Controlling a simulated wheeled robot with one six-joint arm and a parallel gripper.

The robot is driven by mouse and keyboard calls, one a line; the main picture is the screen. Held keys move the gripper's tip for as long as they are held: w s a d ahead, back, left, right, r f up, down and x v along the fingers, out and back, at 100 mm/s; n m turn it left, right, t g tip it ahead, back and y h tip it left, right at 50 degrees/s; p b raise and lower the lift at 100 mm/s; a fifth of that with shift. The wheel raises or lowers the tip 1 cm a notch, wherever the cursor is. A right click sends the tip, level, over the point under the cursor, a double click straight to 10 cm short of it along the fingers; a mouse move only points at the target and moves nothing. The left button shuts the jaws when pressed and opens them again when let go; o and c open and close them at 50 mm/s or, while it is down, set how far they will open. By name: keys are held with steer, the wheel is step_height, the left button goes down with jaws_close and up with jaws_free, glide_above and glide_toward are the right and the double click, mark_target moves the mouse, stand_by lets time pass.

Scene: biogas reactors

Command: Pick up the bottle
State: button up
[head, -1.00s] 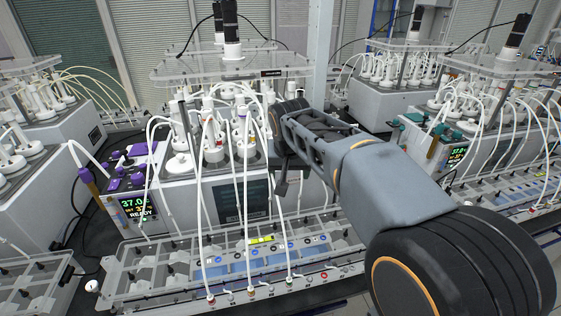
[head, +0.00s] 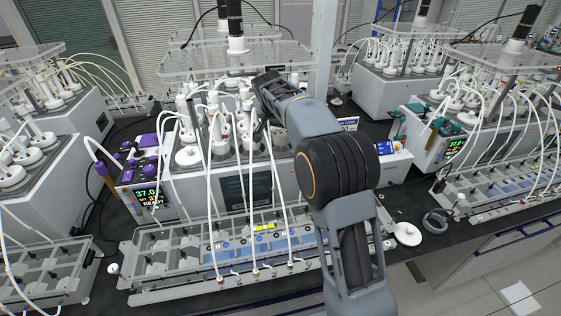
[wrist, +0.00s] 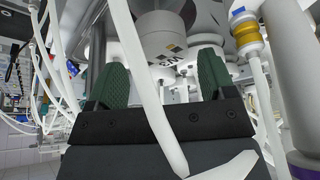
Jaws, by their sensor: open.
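Several white-capped bottles (head: 221,142) stand in the top of the middle reactor unit (head: 200,190), with white tubes running from them. Which one the task means cannot be told. My gripper (head: 262,130) is among the bottles at the right side of that unit, partly hidden by my arm. In the wrist view my gripper (wrist: 162,82) is open, its two green-padded fingers apart. A white tube crosses in front of the gap between them. A pale cylindrical part (wrist: 160,38) with a small label is beyond the fingertips; I cannot tell whether it is a bottle.
A clear plate with a black motor (head: 235,35) hangs over the middle unit. A tube tray (head: 150,270) lies in front of it. A white lid (head: 407,233) and a grey ring (head: 435,222) lie on the dark bench. Loose tubes surround my gripper.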

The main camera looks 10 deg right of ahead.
steer(key=shift+p+x, duration=1.2)
steer(key=shift+x, duration=2.05)
steer(key=shift+w+d, duration=0.1)
steer(key=shift+c, duration=0.3)
steer(key=shift+r, duration=0.15)
jaws_close()
